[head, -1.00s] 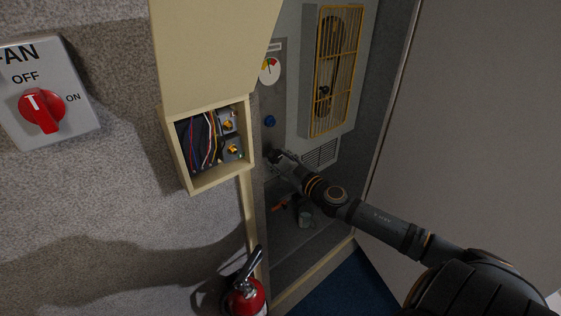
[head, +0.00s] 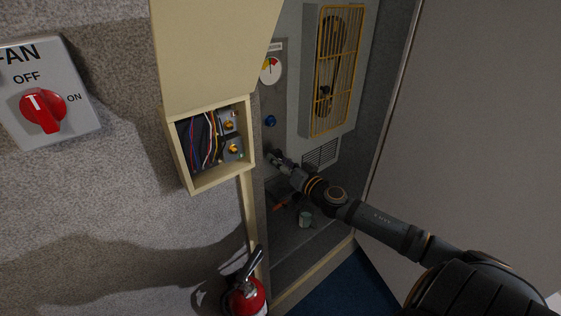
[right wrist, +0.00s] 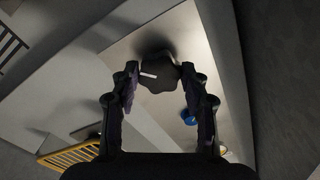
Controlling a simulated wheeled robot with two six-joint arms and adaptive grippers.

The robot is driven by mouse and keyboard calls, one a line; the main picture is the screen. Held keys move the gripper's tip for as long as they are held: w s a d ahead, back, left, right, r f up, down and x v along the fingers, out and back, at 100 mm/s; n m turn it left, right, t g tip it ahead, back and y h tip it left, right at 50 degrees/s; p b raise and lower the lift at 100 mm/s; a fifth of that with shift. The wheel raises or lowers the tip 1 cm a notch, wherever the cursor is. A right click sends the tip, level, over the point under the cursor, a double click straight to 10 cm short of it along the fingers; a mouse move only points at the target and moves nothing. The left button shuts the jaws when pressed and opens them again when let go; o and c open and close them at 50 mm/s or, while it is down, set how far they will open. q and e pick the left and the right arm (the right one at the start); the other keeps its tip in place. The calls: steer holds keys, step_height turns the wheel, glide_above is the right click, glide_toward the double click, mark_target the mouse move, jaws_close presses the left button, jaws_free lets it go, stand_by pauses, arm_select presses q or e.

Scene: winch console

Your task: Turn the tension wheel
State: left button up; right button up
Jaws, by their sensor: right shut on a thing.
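The tension wheel (right wrist: 158,74) is a dark lobed knob with a white mark, seen in the right wrist view. My right gripper (right wrist: 160,82) is shut on it, with one finger at each side. In the head view my right gripper (head: 276,158) is at the grey panel, below a blue knob (head: 270,121), and mostly covers the wheel. A round gauge (head: 270,69) with coloured sectors and a needle is above the blue knob. My left gripper is not in view.
An open cream box (head: 222,182) with wires is just left of the panel. A yellow grille (head: 335,70) is at the upper right. A red extinguisher (head: 247,297) stands below. A fan switch (head: 42,110) is far left.

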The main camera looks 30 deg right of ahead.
steer(key=m, duration=0.5)
steer(key=shift+m, duration=0.3)
stand_by(0.4)
steer(key=o, duration=1.1)
steer(key=shift+a, duration=0.1)
steer(key=shift+o, duration=0.2)
